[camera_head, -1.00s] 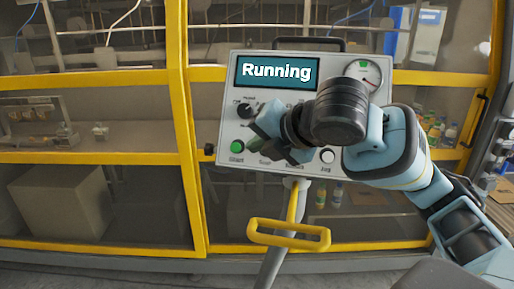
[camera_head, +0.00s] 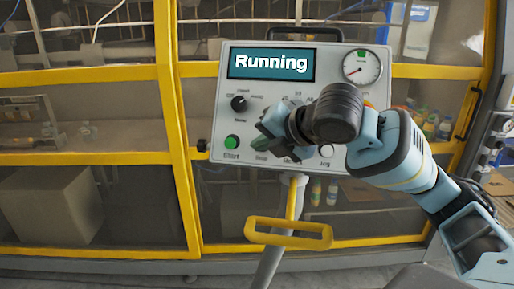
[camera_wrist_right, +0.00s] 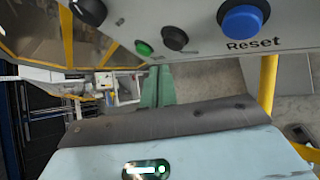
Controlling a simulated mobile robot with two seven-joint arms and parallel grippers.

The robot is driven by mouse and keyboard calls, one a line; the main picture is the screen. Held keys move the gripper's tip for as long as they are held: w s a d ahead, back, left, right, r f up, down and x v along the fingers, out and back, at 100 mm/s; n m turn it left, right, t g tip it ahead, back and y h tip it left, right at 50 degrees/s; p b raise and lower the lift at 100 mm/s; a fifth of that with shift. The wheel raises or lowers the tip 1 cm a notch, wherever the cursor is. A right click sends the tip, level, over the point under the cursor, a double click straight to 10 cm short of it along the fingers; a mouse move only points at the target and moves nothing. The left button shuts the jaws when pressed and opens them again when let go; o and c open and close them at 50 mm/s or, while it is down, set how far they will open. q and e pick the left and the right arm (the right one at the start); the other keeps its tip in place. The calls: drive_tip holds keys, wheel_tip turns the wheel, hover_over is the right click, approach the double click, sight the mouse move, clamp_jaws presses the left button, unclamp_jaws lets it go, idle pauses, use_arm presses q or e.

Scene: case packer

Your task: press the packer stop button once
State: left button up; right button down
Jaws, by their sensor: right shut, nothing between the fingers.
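The grey control panel (camera_head: 205,135) shows "Running" on its screen (camera_head: 271,65). Its lower row has a green button (camera_head: 232,142) at left, then the "Stop" label (camera_head: 261,157); the stop button is hidden behind my right gripper in the head view. In the right wrist view a dark round button (camera_wrist_right: 175,38), seemingly the stop, sits between the green button (camera_wrist_right: 143,48) and the blue Reset button (camera_wrist_right: 242,20). My right gripper (camera_head: 268,130) is shut and empty in front of the stop area; its fingers (camera_wrist_right: 158,78) show just below the dark button. Contact cannot be told.
A black selector knob (camera_head: 239,103) sits above the green button, a gauge (camera_head: 362,66) at upper right and a white Jog button (camera_head: 326,151) at lower right. A yellow handle (camera_head: 288,233) juts out below the panel. Yellow-framed machine doors (camera_head: 180,150) stand behind.

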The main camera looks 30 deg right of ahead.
use_arm(q)
drive_tip(key=shift+w+d+r, duration=0.15)
use_arm(e)
drive_tip(key=shift+w+d+f, duration=0.2)
drive_tip(key=shift+w+d, duration=0.2)
idle(0.4)
idle(0.8)
idle(0.6)
use_arm(q)
drive_tip(key=shift+w+r, duration=0.15)
drive_tip(key=shift+r, duration=0.05)
use_arm(e)
drive_tip(key=shift+w+d+f, duration=0.2)
drive_tip(key=shift+w+d, duration=0.05)
drive_tip(key=shift+d, duration=0.05)
